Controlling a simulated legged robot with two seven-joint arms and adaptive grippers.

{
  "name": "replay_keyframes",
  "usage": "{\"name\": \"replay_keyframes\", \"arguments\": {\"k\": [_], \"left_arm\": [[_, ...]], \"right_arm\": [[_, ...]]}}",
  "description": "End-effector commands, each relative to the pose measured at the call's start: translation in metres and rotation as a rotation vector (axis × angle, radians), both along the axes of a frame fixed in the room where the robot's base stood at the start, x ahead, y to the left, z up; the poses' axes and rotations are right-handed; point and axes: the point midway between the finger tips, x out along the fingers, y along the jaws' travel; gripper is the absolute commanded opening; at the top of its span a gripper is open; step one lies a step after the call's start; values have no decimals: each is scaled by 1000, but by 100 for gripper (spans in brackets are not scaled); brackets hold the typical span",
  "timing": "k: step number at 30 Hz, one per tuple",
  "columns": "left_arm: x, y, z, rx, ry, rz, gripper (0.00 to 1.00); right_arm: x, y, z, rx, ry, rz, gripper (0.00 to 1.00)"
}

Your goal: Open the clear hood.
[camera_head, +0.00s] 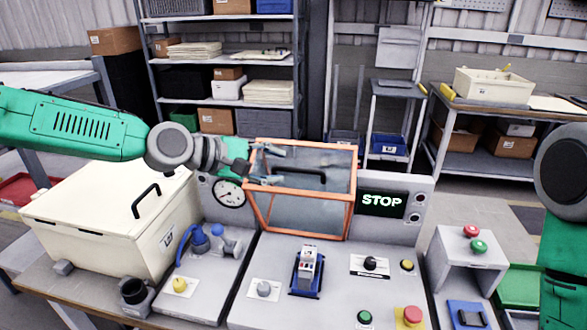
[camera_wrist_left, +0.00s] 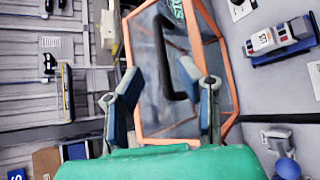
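The clear hood (camera_head: 305,212) has an orange frame and see-through panels, and appears to be down on the grey console. Its black handle (camera_head: 300,172) is on the upper panel. In the left wrist view, the hood (camera_wrist_left: 160,112) fills the middle, with the handle (camera_wrist_left: 168,55) running lengthwise ahead of the fingers. My left gripper (camera_head: 279,165) is open at the hood's upper left, close to the handle. In the wrist view its two fingertips (camera_wrist_left: 168,85) are spread apart with nothing gripped. My right arm shows at the right edge; its gripper is out of view.
A cream box (camera_head: 110,220) with a black handle stands left of the console. A gauge (camera_head: 229,193) and a STOP display (camera_head: 381,204) flank the hood. A blue fixture (camera_head: 306,272), knobs and buttons sit in front. A button stand (camera_head: 470,255) is at the right.

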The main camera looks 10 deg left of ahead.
Motion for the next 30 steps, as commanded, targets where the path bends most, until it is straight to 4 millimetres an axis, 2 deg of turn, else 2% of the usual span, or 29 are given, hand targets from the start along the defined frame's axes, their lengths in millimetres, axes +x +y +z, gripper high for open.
{"name": "replay_keyframes", "arguments": {"k": [3,9,23,26,29,30], "left_arm": [[-13,19,12,-3,-2,2,32],[-27,36,22,-1,-2,0,32],[-32,38,19,3,1,-5,32],[-40,29,-5,34,10,-29,32],[-59,13,-55,99,25,-78,32],[-70,7,-81,134,33,-104,32]], "right_arm": [[1,0,0,0,0,0,0],[1,0,0,0,1,0,0],[4,0,-2,0,2,0,0],[4,0,-7,0,2,0,0],[4,0,-18,0,2,0,0],[4,0,-23,0,3,0,0]]}}
